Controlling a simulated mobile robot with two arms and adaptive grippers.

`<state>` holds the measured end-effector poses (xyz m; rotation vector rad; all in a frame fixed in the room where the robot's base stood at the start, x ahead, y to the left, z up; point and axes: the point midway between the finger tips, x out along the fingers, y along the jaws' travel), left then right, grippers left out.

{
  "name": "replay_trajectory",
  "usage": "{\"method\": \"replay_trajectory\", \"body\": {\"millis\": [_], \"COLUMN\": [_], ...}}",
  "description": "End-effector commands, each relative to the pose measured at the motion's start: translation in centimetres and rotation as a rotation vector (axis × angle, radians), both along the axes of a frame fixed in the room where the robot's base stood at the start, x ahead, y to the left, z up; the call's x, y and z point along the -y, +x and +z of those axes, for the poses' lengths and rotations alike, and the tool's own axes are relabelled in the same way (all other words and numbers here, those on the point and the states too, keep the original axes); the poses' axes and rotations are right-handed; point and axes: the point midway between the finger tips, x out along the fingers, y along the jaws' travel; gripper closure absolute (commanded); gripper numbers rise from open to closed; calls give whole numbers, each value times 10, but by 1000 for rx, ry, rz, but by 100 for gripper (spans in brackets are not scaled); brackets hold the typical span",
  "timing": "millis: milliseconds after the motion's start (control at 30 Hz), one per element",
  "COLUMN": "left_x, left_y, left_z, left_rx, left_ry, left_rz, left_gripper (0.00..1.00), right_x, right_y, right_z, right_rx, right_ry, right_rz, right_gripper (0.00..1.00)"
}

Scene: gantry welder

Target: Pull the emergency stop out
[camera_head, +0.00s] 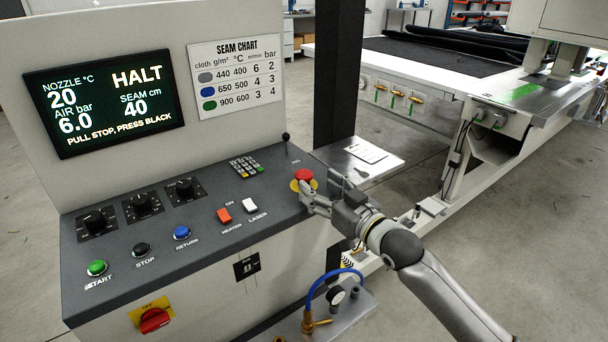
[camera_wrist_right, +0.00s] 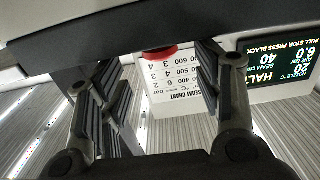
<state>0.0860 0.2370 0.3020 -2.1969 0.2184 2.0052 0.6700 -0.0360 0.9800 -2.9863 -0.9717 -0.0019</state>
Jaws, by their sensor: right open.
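The emergency stop is a red mushroom button (camera_head: 303,175) on a yellow base at the right end of the dark sloped console panel. My right gripper (camera_head: 318,192) is at the button from its right side, with its fingers close to it. In the right wrist view the red button (camera_wrist_right: 160,52) shows at the top, between the two open fingers of my right gripper (camera_wrist_right: 160,88). I cannot tell whether a finger touches it. The screen (camera_head: 106,102) reads HALT and "PULL STOP, PRESS BLACK". The black STOP button (camera_head: 141,249) is at the lower left of the panel. My left gripper is out of view.
A small lever (camera_head: 285,140) and a keypad (camera_head: 246,168) are near the emergency stop. Green START (camera_head: 97,268) and blue RETURN (camera_head: 181,232) buttons, and several black knobs, are further left. A blue hose (camera_head: 330,277) curves below the console edge.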

Motion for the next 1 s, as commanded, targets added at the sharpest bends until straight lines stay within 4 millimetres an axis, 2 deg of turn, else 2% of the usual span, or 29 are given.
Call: {"method": "replay_trajectory", "body": {"millis": [133,400,867,1000], "left_x": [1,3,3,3], "left_y": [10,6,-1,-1], "left_z": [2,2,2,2], "left_rx": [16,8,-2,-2], "left_ry": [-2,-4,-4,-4], "left_rz": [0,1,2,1], "left_gripper": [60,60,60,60], "right_x": [-16,-35,-39,-39], "right_y": [22,48,54,54], "right_z": [1,0,-1,-1], "right_rx": [-1,-1,0,0], "right_ry": [1,-1,-1,-1], "right_rz": [0,-1,-1,-1], "right_gripper": [40,40,40,58]}}
